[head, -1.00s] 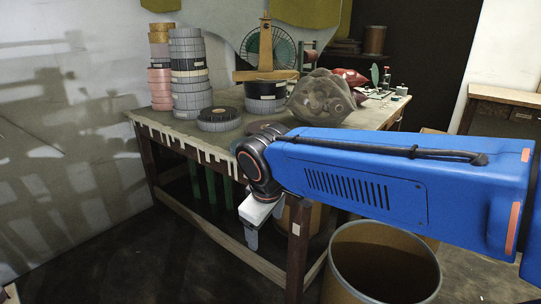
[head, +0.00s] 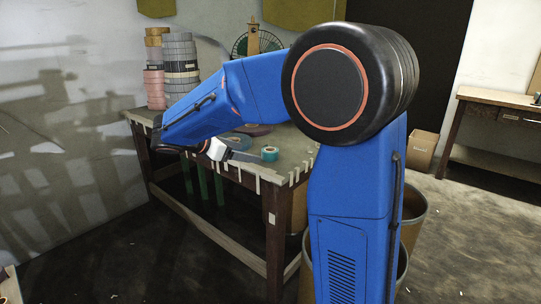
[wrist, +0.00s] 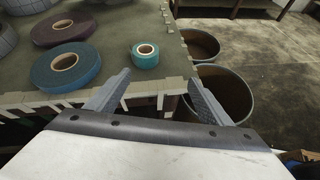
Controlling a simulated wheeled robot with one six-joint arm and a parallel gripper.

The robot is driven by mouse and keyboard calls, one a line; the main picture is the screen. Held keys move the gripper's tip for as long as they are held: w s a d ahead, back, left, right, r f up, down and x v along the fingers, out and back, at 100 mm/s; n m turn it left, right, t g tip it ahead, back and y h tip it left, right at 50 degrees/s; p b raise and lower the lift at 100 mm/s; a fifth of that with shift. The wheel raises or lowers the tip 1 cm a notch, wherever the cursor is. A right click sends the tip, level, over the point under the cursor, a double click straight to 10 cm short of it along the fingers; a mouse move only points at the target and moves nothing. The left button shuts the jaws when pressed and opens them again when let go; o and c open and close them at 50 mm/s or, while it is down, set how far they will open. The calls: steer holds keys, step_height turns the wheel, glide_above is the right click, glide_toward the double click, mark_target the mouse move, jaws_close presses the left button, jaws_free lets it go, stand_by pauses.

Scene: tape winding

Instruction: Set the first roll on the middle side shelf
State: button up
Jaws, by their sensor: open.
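A small teal tape roll (head: 270,154) lies flat near the table's front edge; it shows whole in the wrist view (wrist: 145,50). A larger blue roll (wrist: 66,70) and a purple roll (wrist: 66,31) lie flat to its left in the wrist view. Which one is the first roll cannot be told. My gripper (wrist: 157,78) is open and empty, with the teal roll just beyond its fingertips, nearer the left finger. In the head view my gripper (head: 230,153) is at the table's front edge, left of the teal roll. No middle side shelf can be made out.
Round bins (wrist: 222,92) stand on the floor beside the table. A side bench with a lower board (head: 497,152) stands at the right. Floor between is mostly clear.

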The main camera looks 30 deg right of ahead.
steer(key=w+a+n+h, duration=0.1)
steer(key=w, duration=0.2)
glide_toward(270, 150)
steer(key=d, duration=0.1)
steer(key=s+d+f, duration=0.1)
steer(key=shift+d+f+n, duration=0.2)
steer(key=shift+d+n, duration=0.1)
steer(key=shift+d, duration=0.1)
steer(key=shift+x, duration=2.95)
steer(key=shift+r, duration=0.2)
steer(key=c, duration=1.3)
steer(key=shift+o, duration=0.2)
